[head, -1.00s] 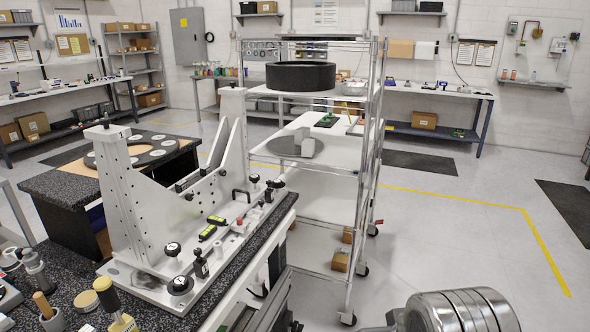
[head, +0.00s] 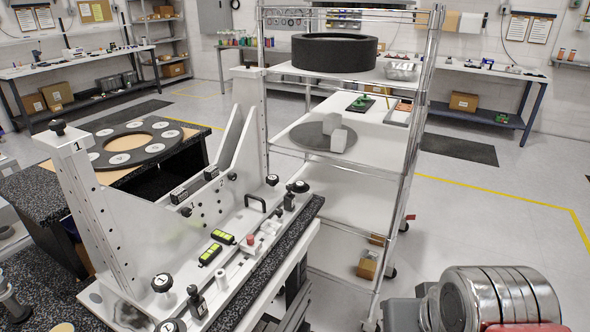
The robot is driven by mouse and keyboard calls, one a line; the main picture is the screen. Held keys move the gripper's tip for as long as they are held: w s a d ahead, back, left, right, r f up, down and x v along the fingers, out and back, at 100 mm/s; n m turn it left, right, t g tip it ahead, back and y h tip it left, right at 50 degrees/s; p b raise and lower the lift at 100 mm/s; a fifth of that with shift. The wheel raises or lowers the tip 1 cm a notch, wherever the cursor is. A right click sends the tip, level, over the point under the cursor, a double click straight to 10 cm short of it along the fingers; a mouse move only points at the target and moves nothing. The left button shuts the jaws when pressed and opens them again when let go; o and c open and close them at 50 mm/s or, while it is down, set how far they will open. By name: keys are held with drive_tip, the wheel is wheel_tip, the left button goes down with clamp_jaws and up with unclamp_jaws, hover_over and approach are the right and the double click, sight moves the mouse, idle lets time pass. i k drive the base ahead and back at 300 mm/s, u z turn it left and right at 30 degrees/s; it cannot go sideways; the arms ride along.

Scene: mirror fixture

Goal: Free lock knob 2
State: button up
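The white mirror fixture (head: 150,215) stands on a dark granite bench at left, with two uprights and a sloped cradle between them. Two black knobs stand on its far end: a smaller one (head: 272,180) and a larger one (head: 298,187). I cannot read a number on either. A round knob marked 1 (head: 162,283) is on the near end, with another (head: 172,326) cut by the bottom edge. A small figure 2 shows on the cradle wall, near a small black knob (head: 232,176). I cannot tell which is lock knob 2.
Two yellow-green display gauges (head: 211,254), a red button (head: 250,239) and a black handle (head: 256,203) are on the fixture base. A wire cart (head: 340,212) with a black ring (head: 334,53) stands close behind. Open floor (head: 480,215) lies at right.

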sight(300, 187)
drive_tip(key=u, duration=0.3)
drive_tip(key=i, duration=0.7)
drive_tip(key=u, duration=0.7)
drive_tip(key=i, duration=0.45)
drive_tip(key=u, duration=0.2)
